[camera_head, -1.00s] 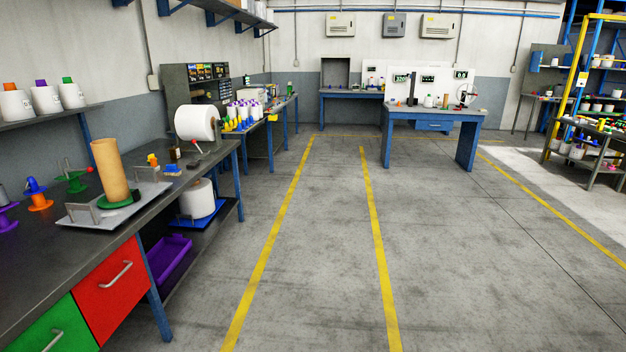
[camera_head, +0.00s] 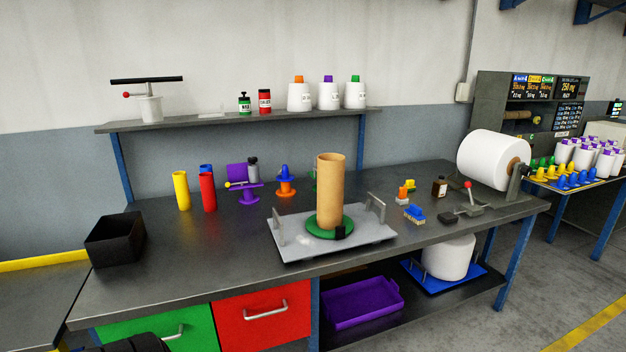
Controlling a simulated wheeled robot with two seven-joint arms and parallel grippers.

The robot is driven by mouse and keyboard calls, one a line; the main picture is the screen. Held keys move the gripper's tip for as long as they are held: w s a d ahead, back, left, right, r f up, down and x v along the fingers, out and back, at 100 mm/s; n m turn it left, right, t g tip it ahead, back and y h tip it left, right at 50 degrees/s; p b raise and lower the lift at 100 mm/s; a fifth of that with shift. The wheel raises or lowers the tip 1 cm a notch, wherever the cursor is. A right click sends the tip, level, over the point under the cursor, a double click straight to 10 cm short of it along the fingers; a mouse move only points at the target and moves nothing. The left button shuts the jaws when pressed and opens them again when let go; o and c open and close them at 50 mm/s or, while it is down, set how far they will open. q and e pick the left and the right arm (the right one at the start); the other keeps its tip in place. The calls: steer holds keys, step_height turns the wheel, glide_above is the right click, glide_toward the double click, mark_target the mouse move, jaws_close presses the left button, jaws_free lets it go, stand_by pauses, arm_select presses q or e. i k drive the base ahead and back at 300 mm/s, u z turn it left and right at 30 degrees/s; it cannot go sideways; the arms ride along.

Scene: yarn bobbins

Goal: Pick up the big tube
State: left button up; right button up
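The big tube (camera_head: 330,190) is a tall tan cardboard cylinder. It stands upright on a round green base (camera_head: 316,228), which sits on a grey metal tray (camera_head: 365,238) with a handle at each side. The tray rests on the dark workbench (camera_head: 235,250). A small black block (camera_head: 340,233) is at the front of the green base. Neither gripper shows clearly. A dark rounded part at the bottom left edge seems to be mine, but no fingers can be made out.
A yellow tube (camera_head: 181,190), a red tube (camera_head: 208,192) and a purple holder (camera_head: 248,192) stand left of the tray. A black bin (camera_head: 115,240) is at the left end. A large white roll (camera_head: 490,160) is at the right. A shelf (camera_head: 240,117) runs behind.

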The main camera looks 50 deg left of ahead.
mark_target(331, 166)
steer(key=u, duration=0.5)
steer(key=i, duration=1.65)
steer(key=u, duration=0.5)
